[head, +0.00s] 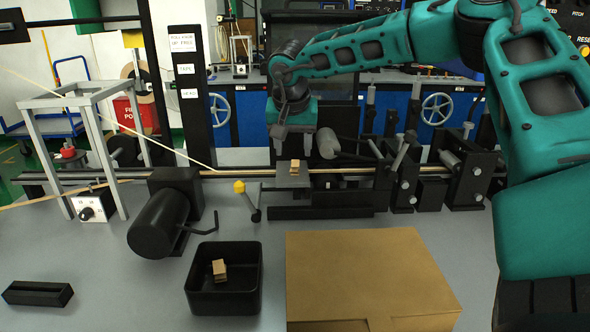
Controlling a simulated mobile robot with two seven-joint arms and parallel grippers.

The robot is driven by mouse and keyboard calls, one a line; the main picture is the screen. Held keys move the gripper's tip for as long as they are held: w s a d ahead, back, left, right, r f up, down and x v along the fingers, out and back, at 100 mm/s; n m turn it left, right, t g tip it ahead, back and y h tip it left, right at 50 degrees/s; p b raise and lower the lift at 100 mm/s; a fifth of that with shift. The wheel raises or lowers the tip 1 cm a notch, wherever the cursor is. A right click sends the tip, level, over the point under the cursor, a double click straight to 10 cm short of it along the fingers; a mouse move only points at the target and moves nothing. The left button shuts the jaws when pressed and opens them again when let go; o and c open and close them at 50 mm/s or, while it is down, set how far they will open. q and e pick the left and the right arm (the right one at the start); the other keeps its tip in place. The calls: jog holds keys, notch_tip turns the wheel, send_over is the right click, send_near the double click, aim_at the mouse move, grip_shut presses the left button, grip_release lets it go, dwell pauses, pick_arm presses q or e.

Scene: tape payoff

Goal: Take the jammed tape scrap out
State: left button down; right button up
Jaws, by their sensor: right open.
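A small tan tape scrap (294,167) sits on the thin copper-coloured line running across the machine, at the picture's middle. My right gripper (294,147) points down just above the scrap. Its two fingers are apart, one on each side, with nothing visible between them. The fingertips look a little higher than the scrap; whether they touch it I cannot tell. My left gripper is not in view.
A black bin (205,299) on the grey bench holds more small tan pieces (219,269). A cardboard box (365,270) stands to its right. A dark cylindrical motor (158,224) and a yellow-knobbed lever (240,187) are left of the scrap. Black roller stands (466,180) are to the right.

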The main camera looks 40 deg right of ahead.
aim_at(295, 164)
jog(key=x, duration=0.5)
jog(key=shift+s+f, duration=0.1)
grip_shut()
dwell(0.4)
